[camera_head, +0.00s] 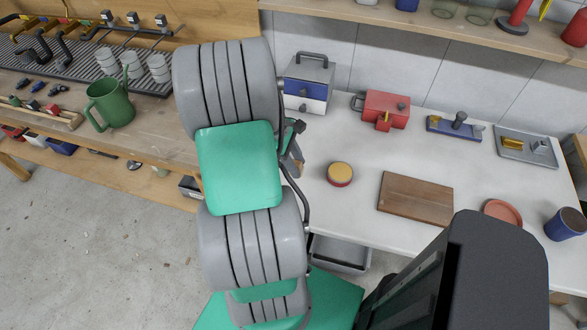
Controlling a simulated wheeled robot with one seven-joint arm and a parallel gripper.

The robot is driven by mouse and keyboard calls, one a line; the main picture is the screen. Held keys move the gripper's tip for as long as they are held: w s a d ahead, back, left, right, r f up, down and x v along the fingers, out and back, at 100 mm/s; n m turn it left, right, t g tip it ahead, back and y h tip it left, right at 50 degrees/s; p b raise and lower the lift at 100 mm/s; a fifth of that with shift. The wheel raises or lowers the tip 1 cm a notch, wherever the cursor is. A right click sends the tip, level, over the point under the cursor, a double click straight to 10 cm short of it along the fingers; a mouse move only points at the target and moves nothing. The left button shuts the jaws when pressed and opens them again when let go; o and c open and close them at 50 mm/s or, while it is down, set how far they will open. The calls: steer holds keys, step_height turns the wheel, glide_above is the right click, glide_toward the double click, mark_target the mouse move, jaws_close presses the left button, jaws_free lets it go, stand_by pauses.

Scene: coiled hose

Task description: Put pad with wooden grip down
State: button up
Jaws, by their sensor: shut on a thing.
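My grey and green arm stands across the middle left of the head view, and my gripper is hidden behind it. I cannot make out the pad with wooden grip for certain. A small greyish and tan piece shows just past the arm's right edge, above the white table (335,215). I cannot tell whether that piece is part of the pad, and its contact with the table is hidden.
The white table holds a wooden board (416,198), a yellow-topped round tin (340,174), a red box (386,108), a toolbox (307,85), a blue tray (455,128), a grey tray (527,148), a coral dish (502,211) and a blue cup (566,224). A green jug (110,103) stands on the left bench.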

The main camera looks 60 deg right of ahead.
steer(key=shift+w+d+f, duration=0.3)
steer(key=shift+f, duration=0.2)
steer(key=shift+w+d+f, duration=0.25)
steer(key=shift+w+f, duration=0.05)
steer(key=shift+f, duration=0.2)
steer(key=shift+w+d+f, duration=0.15)
steer(key=shift+f, duration=1.55)
steer(key=o, duration=1.2)
steer(key=shift+f, duration=0.15)
